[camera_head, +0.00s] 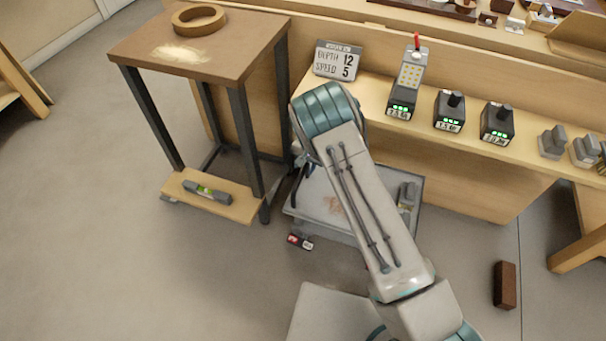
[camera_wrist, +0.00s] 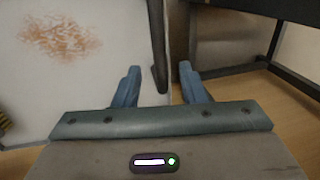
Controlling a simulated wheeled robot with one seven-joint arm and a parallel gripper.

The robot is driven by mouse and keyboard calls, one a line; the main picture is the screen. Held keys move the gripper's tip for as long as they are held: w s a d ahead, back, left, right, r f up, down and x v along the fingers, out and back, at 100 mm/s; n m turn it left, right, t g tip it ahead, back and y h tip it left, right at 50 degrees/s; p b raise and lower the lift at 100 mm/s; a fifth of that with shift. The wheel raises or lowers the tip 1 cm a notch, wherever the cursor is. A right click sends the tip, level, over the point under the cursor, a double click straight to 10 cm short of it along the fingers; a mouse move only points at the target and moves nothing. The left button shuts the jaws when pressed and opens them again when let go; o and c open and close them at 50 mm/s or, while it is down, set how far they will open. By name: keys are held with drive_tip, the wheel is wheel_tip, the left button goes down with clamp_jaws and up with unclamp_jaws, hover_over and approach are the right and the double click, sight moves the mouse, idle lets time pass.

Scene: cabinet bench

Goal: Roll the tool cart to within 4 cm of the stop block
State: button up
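The tool cart (camera_head: 325,226) is a low grey cart beneath my arm. Its top has a rusty stain, which also shows on the pale cart top in the wrist view (camera_wrist: 60,40). My arm hides the cart's middle. A reddish-brown block (camera_head: 505,285), which looks like the stop block, lies on the floor to the right, apart from the cart. My gripper (camera_wrist: 160,69) is at the cart's left edge. Its two blue fingers are apart, with a dark bar (camera_wrist: 156,40), seemingly the cart's handle, between them. Small gaps show on both sides of the bar.
A brown-topped table (camera_head: 200,45) with dark legs and a low shelf (camera_head: 225,206) stands close left of the cart. A wooden bench (camera_head: 375,100) with several devices runs behind. A slanted wooden leg (camera_head: 580,235) is at right. Floor between cart and block looks clear.

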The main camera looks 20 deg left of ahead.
sight(302, 174)
drive_tip(key=shift+a+f+b, duration=0.2)
drive_tip(key=shift+f, duration=0.85)
drive_tip(key=shift+a+f+b, duration=0.15)
drive_tip(key=shift+a+f, duration=0.05)
drive_tip(key=shift+f, duration=0.8)
clamp_jaws()
